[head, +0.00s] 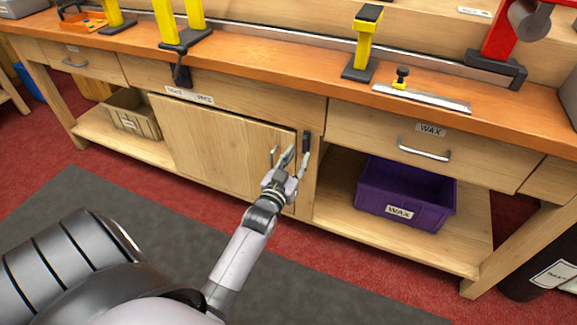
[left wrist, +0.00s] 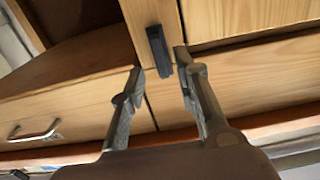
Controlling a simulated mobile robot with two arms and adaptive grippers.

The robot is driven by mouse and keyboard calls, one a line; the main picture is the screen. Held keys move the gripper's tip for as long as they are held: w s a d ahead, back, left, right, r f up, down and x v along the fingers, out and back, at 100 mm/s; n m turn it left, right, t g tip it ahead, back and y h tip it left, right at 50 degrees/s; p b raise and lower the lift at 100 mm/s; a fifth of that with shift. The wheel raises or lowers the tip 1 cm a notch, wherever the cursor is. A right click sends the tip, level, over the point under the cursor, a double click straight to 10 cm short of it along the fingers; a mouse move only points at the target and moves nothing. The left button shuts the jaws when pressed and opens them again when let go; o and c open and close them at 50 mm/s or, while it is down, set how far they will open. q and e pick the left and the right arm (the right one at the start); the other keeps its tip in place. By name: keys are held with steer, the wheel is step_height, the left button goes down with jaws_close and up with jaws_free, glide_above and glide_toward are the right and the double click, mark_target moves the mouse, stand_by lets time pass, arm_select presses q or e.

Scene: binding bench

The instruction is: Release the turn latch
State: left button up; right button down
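The turn latch (head: 307,141) is a small black bar on the wooden post just right of the cabinet door (head: 215,140). It stands upright, lengthwise along the post. The door looks shut or nearly so. My left gripper (head: 288,158) is in front of the door's right edge, close to the latch. In the left wrist view the black latch (left wrist: 158,50) shows between and just beyond the tips of the open left gripper (left wrist: 160,66). I cannot tell whether a finger touches it. My right gripper is not in view.
A purple wax bin (head: 400,193) stands on the open shelf right of the post. The wax drawer (head: 425,148) with a metal handle is above it. A beige crate (head: 132,112) is on the left shelf.

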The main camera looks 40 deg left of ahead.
arm_select(q)
steer(key=v, duration=0.7)
steer(key=shift+s, duration=0.1)
